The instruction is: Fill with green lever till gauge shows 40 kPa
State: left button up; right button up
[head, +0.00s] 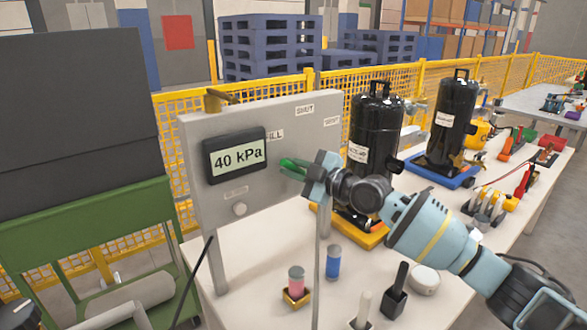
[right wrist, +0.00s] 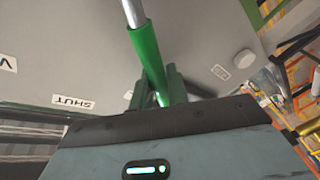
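The grey panel (head: 205,128) carries a display gauge (head: 235,155) that reads 40 kPa. A green lever (head: 292,168) sticks out at the panel's right part, under labels that read SHUT and a partly hidden FILL. My right gripper (head: 308,175) is at this lever and hides part of it. In the right wrist view the green lever (right wrist: 148,58) runs down between the two fingers, which sit close on either side of it. The gripper looks shut on the lever. My left gripper is not in view.
Two black tanks (head: 373,125) (head: 452,118) stand on the white table (head: 255,260) behind my right arm. Small pink and blue cylinders (head: 333,262) and black-handled items stand in front. A green cart (head: 95,235) is at left. A yellow mesh fence (head: 280,88) runs behind.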

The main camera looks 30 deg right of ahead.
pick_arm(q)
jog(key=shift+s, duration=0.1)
pick_arm(e)
grip_shut()
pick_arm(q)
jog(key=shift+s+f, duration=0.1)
